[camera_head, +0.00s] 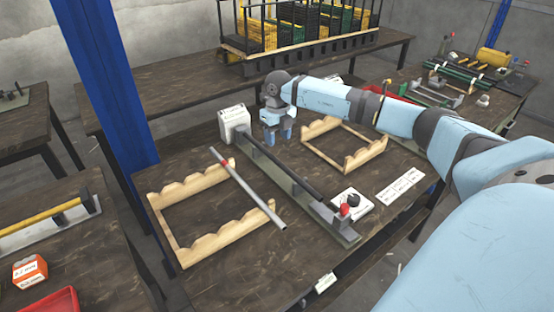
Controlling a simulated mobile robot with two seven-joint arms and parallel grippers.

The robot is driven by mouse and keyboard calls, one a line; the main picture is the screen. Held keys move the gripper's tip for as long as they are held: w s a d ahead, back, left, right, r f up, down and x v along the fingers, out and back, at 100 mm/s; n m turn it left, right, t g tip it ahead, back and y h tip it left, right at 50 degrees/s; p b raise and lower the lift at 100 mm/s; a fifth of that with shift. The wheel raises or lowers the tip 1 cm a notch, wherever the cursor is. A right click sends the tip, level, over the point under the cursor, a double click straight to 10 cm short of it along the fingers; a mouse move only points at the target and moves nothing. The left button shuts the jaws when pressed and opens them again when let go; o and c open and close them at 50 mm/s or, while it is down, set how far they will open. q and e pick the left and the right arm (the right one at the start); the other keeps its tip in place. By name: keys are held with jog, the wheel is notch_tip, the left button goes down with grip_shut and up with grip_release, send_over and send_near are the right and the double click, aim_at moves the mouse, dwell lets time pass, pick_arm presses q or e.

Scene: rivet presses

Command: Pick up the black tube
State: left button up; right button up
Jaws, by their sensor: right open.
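A black tube (291,172) lies along a long grey press base (335,228) in the middle of the table. Its far end is near the white press box (234,119), and its near end is by a red-knobbed part (345,209). My right gripper (279,138) points down just right of the tube's far half. Its jaws are open with nothing seen between them, and it appears apart from the tube. My left gripper is out of view.
A grey tube with a red band (247,187) rests across the left wooden rack (180,252). An empty wooden rack (353,161) stands to the right. A blue post (108,75) rises at the left.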

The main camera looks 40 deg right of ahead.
aim_at(276, 158)
jog(key=f, duration=0.8)
jog(key=shift+a, duration=0.3)
grip_shut()
